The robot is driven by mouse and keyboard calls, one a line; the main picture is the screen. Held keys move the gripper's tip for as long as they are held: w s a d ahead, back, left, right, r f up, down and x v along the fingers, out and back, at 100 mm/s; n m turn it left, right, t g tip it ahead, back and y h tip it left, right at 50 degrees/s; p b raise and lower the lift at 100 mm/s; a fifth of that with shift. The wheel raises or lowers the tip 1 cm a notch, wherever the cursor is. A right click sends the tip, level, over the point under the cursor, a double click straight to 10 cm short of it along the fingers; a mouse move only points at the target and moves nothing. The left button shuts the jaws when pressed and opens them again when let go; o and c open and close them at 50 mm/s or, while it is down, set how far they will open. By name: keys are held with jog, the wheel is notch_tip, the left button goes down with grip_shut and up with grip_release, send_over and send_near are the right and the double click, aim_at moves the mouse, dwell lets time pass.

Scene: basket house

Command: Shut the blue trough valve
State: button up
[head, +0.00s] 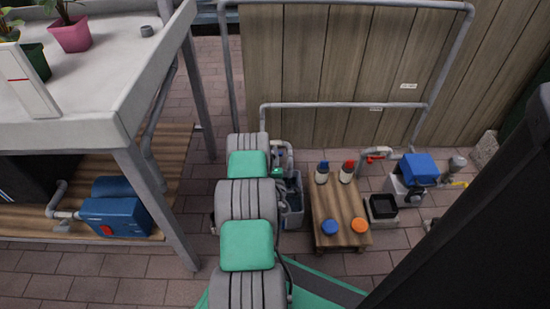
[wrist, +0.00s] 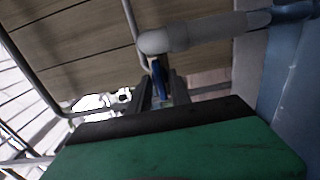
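The blue valve handle (wrist: 158,77) shows in the wrist view, hanging below a thick grey pipe. My gripper (wrist: 163,88) has its two dark fingers apart, one on each side of the handle's lower part. I cannot tell whether either finger touches it. In the head view my arm hides most of my gripper and the blue handle cannot be made out. A grey trough (head: 292,205) stands just right of my arm, partly hidden behind it.
A low wooden table (head: 342,205) with bottles and blue and orange lids stands right of the trough. A red-handled valve (head: 376,157) is behind it. A tall white table (head: 95,110) is at left. A wooden fence (head: 340,60) closes the back.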

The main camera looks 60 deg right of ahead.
grip_shut()
jog(key=shift+m, duration=0.4)
jog(key=shift+m+p, duration=1.25)
jog(key=shift+m, duration=7.35)
jog(key=shift+o, duration=1.4)
grip_release()
